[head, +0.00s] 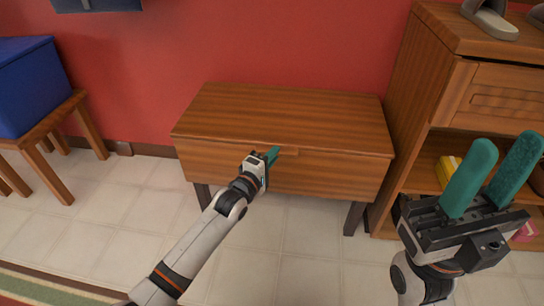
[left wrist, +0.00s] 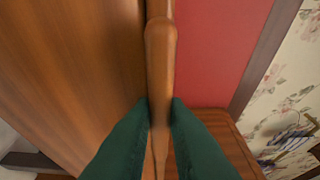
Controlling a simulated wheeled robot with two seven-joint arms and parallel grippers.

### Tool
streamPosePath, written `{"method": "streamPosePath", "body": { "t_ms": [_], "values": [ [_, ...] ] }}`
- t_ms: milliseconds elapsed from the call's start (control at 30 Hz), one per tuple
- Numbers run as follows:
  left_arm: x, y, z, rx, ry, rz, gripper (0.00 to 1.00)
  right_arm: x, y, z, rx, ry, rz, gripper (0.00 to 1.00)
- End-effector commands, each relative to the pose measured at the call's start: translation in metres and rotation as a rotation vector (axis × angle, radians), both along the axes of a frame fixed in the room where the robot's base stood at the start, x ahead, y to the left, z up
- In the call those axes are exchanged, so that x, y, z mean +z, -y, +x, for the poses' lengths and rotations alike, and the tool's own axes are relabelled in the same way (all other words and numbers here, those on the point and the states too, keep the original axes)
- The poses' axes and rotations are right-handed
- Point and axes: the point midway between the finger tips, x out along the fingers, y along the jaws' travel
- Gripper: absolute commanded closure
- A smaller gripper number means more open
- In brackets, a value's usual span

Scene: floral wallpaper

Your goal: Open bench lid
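The wooden bench (head: 285,118) stands against the red wall, with its lid lying flat and closed on top. A small wooden handle (head: 289,152) sticks out at the middle of the lid's front edge. My left gripper (head: 274,153) is at this handle. In the left wrist view the handle (left wrist: 160,70) runs between the two green fingers of my left gripper (left wrist: 161,102), which press close on both its sides. My right gripper (head: 506,142) is open and empty, raised at the right in front of the shelf cabinet.
A wooden cabinet (head: 450,60) with a drawer and open shelves stands close to the bench's right end. A blue box (head: 28,85) sits on a wooden stool (head: 58,112) at the left. The tiled floor (head: 100,220) in front of the bench's left part is clear.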

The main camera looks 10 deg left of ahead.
Motion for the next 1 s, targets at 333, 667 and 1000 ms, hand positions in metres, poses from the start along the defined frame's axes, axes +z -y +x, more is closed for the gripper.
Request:
{"method": "streamPosePath", "body": {
  "t_ms": [333, 667, 1000],
  "values": [
    [0.000, 0.000, 0.000, 0.000, 0.000, 0.000, 1.00, 0.000, 0.000, 0.000, 0.000, 0.000, 0.000, 0.64],
    [0.010, 0.000, 0.000, 0.001, -0.017, 0.000, 1.00, 0.008, 0.001, -0.001, 0.001, -0.006, 0.006, 0.64],
    [0.034, -0.001, 0.002, 0.003, -0.064, -0.001, 1.00, 0.004, 0.002, -0.001, 0.003, -0.109, 0.004, 0.64]
  ]
}}
